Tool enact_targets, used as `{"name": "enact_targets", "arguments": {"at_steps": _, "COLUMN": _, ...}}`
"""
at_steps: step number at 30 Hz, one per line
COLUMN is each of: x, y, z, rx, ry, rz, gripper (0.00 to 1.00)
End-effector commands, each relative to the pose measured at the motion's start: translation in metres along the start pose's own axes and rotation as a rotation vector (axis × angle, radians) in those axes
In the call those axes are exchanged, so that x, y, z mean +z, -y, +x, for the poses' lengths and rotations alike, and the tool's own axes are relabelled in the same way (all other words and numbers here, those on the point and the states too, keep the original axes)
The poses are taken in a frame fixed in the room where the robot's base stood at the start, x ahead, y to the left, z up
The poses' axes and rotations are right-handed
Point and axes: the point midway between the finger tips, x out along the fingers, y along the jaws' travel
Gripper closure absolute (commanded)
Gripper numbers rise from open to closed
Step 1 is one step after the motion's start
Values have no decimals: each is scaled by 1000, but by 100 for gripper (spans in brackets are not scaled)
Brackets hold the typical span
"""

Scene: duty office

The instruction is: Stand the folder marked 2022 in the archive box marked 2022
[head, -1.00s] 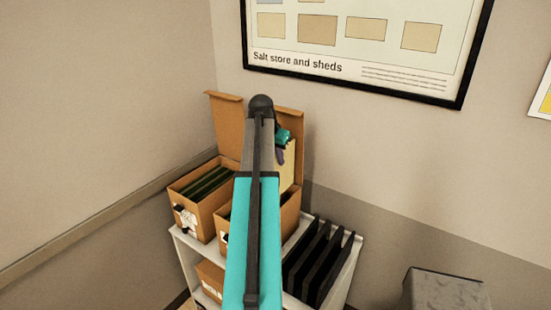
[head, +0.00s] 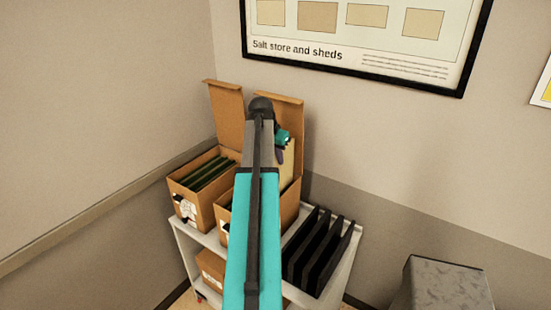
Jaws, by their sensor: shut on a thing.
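My gripper (head: 282,141) is largely hidden behind my own arm. It is shut on a cream folder (head: 288,163), which is upright at the right-hand archive box (head: 291,206). The folder's lower part is hidden by the box and arm, so I cannot tell how deep it sits or whether it touches the bottom. The left archive box (head: 193,206) is open and holds several dark green folders (head: 210,172). Both boxes are brown cardboard with raised lids. The year on the folder and those on the box labels cannot be read.
The boxes stand on a white shelf cart (head: 345,262) in the corner. Several black upright dividers (head: 322,250) stand to their right. Another cardboard box (head: 212,270) is on the lower shelf. A grey speckled block (head: 446,285) is at the lower right. A framed poster (head: 365,45) hangs above.

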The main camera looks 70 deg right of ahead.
Motion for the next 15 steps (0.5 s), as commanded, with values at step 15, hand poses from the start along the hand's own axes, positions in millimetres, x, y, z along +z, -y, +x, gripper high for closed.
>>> {"name": "enact_targets", "arguments": {"at_steps": 15, "x": 10, "y": 0, "z": 23, "rx": 0, "ry": 1, "rz": -1, "gripper": 100}}
